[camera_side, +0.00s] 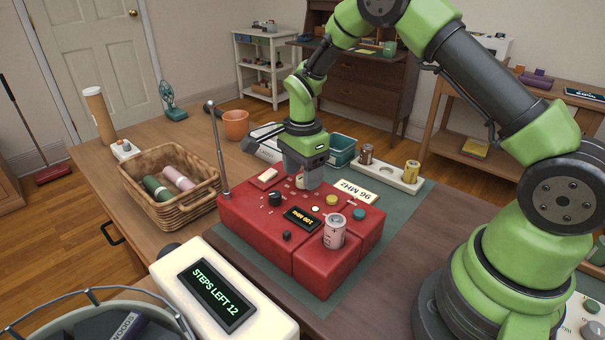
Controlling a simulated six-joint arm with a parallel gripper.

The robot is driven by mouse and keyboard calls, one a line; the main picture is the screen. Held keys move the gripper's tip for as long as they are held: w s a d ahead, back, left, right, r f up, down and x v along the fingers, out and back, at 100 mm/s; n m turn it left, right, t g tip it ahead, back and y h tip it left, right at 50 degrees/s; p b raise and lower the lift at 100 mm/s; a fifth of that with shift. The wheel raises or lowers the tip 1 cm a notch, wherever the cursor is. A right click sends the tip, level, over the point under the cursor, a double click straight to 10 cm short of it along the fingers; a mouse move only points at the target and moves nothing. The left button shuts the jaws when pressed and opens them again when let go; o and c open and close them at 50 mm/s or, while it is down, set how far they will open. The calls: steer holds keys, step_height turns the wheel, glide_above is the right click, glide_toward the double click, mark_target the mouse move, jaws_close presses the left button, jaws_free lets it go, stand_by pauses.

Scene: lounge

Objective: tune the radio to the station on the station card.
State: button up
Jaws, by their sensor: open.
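The red radio (330,268) lies on a green mat (398,207) on the table, with several knobs and buttons on its top. Its small dark display (301,218) shows orange text, upside down from here, that seems to read 100 MHz. The white station card (357,191) at the radio's far right edge reads 96 MHz, also upside down. My gripper (304,184) points down over the far part of the radio's top, its fingers open. A pale part shows by the fingers; I cannot tell whether they touch it. A black knob (275,199) is left of them.
A pink can (334,232) stands on the radio's near right part. An antenna (217,150) rises at its left, beside a wicker basket (184,210). A white box's screen (217,294) reads STEPS LEFT 12. A tray with cans (396,177) stands behind right.

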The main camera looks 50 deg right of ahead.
steer(key=shift+f, duration=0.45)
steer(key=c, duration=0.9)
steer(key=n, duration=0.8)
steer(key=shift+n, duration=0.5)
